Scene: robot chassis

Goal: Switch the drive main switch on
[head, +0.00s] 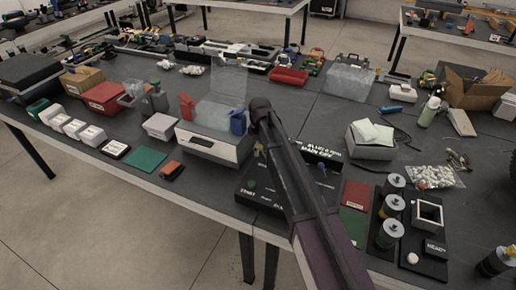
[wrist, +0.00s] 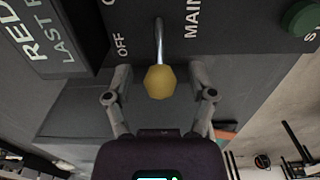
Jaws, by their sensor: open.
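The drive main switch (wrist: 159,40) is a silver lever with a yellow knob (wrist: 161,84) in the wrist view. It stands out of a dark panel, and its lever leans toward the gripper. The word OFF is printed to its left and MAIN to its right. My gripper (wrist: 160,72) is open, with one finger on each side of the knob and gaps on both sides. In the head view the dark control box (head: 246,196) is on the table, partly hidden behind my arm. The gripper's fingers are not clear there.
A green button (wrist: 300,18) is right of the lever, and a raised block marked RED (wrist: 45,35) is left. In the head view a white machine (head: 207,145) with a clear cover stands left of the box, and a red plate (head: 356,194) lies to its right.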

